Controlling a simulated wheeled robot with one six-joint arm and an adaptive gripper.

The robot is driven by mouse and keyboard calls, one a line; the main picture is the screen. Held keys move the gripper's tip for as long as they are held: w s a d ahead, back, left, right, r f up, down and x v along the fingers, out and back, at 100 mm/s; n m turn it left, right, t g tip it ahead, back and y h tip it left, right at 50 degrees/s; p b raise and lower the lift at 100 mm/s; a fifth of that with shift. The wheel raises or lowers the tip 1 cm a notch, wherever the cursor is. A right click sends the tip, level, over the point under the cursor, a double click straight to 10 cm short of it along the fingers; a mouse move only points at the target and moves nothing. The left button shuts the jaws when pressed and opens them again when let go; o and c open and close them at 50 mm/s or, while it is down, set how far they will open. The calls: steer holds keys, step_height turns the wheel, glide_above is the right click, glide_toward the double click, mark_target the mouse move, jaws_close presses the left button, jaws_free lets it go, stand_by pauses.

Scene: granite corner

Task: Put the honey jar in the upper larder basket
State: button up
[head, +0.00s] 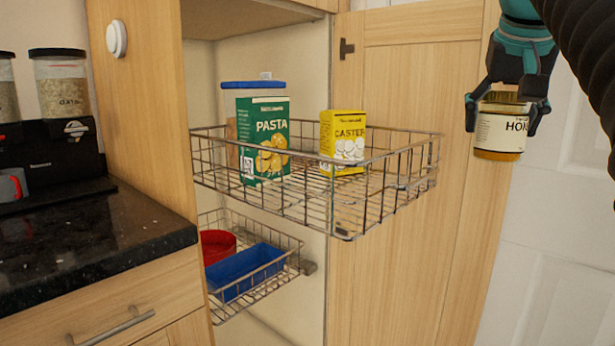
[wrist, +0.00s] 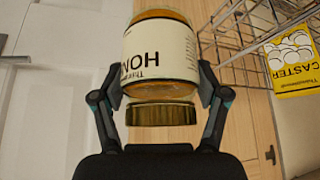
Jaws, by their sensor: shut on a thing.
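The honey jar (head: 499,132) has a cream label and a gold lid. My gripper (head: 507,108) is shut on it and holds it upright in the air, lid towards the gripper, to the right of the upper larder basket. The jar also fills the middle of the wrist view (wrist: 160,55), between my fingers (wrist: 160,97). The upper larder basket (head: 345,233) is a wire basket pulled out of the cupboard. It holds a green pasta box (head: 264,140) and a yellow caster box (head: 343,143). Its wire shows at the upper right of the wrist view (wrist: 235,60).
A lower wire basket (head: 262,291) holds a red round container (head: 217,246) and a blue tray (head: 245,272). The open wooden door (head: 420,270) stands behind the upper basket. The basket's front right part is clear. A dark worktop (head: 90,245) with jars is at left.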

steer(key=w+a+n+y, duration=0.1)
steer(key=a+n+y, duration=0.15)
steer(key=a, duration=0.55)
steer(key=w+a+r+n+y, duration=0.1)
steer(key=a+n, duration=0.3)
steer(key=a, duration=0.4)
steer(key=w+a+n+y, duration=0.2)
steer(key=a+n, duration=0.1)
steer(key=a, duration=0.5)
steer(key=shift+h, duration=0.25)
steer(key=shift+s+f+b, duration=0.15)
steer(key=shift+f+b, duration=0.9)
steer(key=shift+f, duration=1.2)
steer(key=shift+s+f+b, duration=0.1)
steer(key=shift+f+b, duration=0.95)
steer(key=shift+f, duration=1.15)
steer(key=shift+f, duration=0.1)
steer(key=o, duration=1.7)
steer(key=shift+f, duration=0.1)
steer(key=shift+c, duration=0.2)
steer(key=shift+r, duration=0.2)
steer(key=p+v, duration=0.4)
steer(key=v, duration=0.8)
steer(key=shift+w, duration=0.2)
